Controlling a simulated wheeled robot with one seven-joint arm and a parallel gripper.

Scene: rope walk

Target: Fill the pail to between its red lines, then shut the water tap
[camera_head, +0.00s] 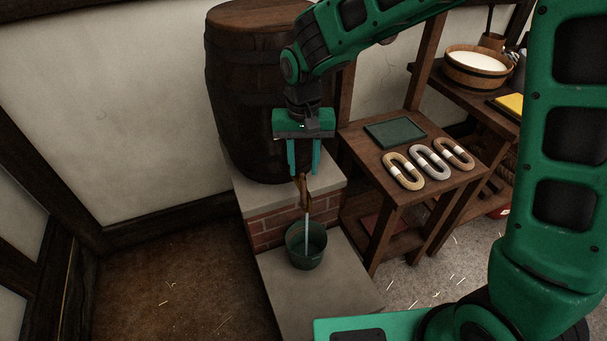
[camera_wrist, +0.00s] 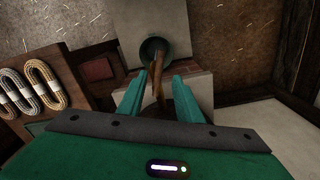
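A dark green pail (camera_head: 305,263) stands upright on a low stone slab in front of the barrel. A pale stream of water (camera_head: 307,232) falls from the brown tap (camera_head: 304,193) into it. The water level and the red lines cannot be made out. My gripper (camera_head: 304,173) points down above the tap, with its two fingers apart and nothing held. In the wrist view the tap (camera_wrist: 158,75) shows between and beyond the open fingers (camera_wrist: 158,92), and the pail (camera_wrist: 150,46) lies past it, partly hidden by the tap.
The large dark barrel (camera_head: 250,100) stands on a brick and stone base behind the tap. To the right, a wooden table (camera_head: 385,190) bears three rope coils (camera_head: 430,162) and a green mat (camera_head: 395,133). A bowl (camera_head: 478,67) stands farther back. Floor at left is clear.

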